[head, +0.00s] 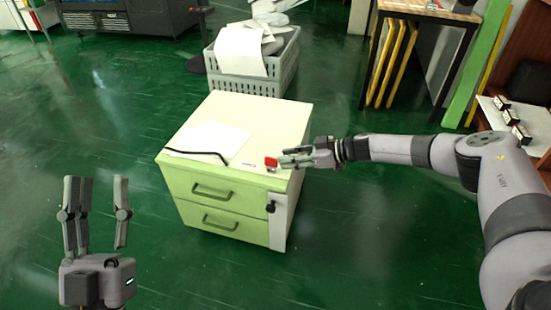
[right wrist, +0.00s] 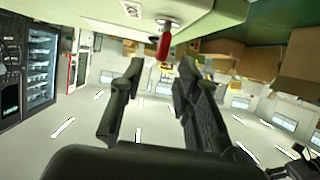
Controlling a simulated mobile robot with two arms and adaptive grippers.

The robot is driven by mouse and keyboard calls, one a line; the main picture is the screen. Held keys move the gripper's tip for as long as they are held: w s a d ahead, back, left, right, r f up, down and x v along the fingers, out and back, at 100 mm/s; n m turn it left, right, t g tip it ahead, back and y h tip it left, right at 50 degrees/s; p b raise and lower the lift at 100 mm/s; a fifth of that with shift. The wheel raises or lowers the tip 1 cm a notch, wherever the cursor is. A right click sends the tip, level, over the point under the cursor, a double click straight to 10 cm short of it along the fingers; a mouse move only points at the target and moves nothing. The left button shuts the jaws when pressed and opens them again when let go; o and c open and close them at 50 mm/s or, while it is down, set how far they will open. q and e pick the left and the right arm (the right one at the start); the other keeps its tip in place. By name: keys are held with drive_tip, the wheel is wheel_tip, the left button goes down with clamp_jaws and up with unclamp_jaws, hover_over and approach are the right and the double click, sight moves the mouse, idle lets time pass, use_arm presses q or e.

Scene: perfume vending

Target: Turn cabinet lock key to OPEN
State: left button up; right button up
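The cabinet (head: 222,215) is a low white and green unit with two drawers. A red key (head: 271,161) shows at the right front of its top. In the right wrist view the red key (right wrist: 164,44) sticks out from a metal lock (right wrist: 169,22). My right gripper (head: 281,159) is right beside the key in the head view. In the right wrist view the right gripper (right wrist: 158,72) is open, its fingers apart and the key just beyond the tips. I cannot tell if they touch. My left gripper (head: 97,180) is open and empty, away from the cabinet. Lock markings are not readable.
A paper sheet (head: 210,138) and a black cable (head: 205,154) lie on the cabinet top. A black knob (head: 270,207) sits on its front right strip. A grey crate (head: 252,80) with papers stands behind. The green floor (head: 130,110) to the left is clear.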

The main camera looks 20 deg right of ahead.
drive_tip(key=v, duration=0.6)
drive_tip(key=shift+f, duration=0.1)
